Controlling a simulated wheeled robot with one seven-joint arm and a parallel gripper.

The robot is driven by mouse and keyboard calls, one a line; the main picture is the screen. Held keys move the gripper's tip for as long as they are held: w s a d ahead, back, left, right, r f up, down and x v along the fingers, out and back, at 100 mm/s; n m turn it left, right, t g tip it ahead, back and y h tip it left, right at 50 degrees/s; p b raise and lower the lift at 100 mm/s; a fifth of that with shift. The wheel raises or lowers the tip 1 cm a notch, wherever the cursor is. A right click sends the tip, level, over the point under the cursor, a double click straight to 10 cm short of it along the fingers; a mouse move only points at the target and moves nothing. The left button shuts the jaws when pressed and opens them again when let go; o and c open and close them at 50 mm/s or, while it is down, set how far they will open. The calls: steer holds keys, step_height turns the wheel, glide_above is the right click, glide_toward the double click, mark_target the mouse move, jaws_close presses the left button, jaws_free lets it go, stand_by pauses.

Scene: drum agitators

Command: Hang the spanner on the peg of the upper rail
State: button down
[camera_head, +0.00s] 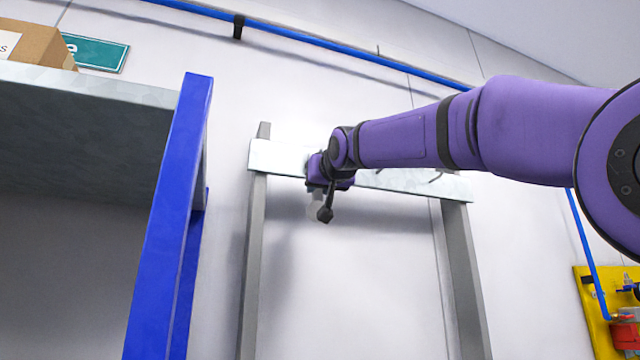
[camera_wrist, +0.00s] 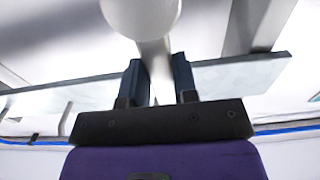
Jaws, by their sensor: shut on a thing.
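My gripper (camera_wrist: 159,75) is shut on the spanner (camera_wrist: 157,52), a pale, smooth shaft that runs up between the two dark fingers to a wide rounded end at the top edge of the wrist view. In the head view my gripper (camera_head: 329,185) is in front of the left half of the upper rail (camera_head: 276,157). A small pale part just below it looks like the spanner (camera_head: 315,209); the rest is hidden. The rail (camera_wrist: 235,78) crosses behind the fingers in the wrist view. A small thin hook-like piece, perhaps the peg (camera_head: 436,178), shows near the rail's right end.
Two grey posts (camera_head: 253,265) (camera_head: 463,275) carry the rail against a white wall. A blue upright (camera_head: 170,220) of a shelf with a box (camera_head: 38,42) stands at the left. A blue pipe (camera_head: 320,42) runs above. A yellow panel (camera_head: 595,300) is at the lower right.

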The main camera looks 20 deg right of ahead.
stand_by(0.4)
steer(key=c, duration=0.8)
jaws_free()
steer(key=s, duration=1.1)
steer(key=shift+w, duration=0.1)
steer(key=s+d+f+g, duration=0.2)
steer(key=s+f+g, duration=0.2)
steer(key=f, duration=1.2)
steer(key=s+d+f+g, duration=0.2)
steer(key=s+f+g, duration=0.2)
steer(key=s+f, duration=0.6)
steer(key=s+d+f+g, duration=0.3)
steer(key=s+f, duration=0.4)
steer(key=f, duration=1.7)
steer(key=shift+g, duration=0.9)
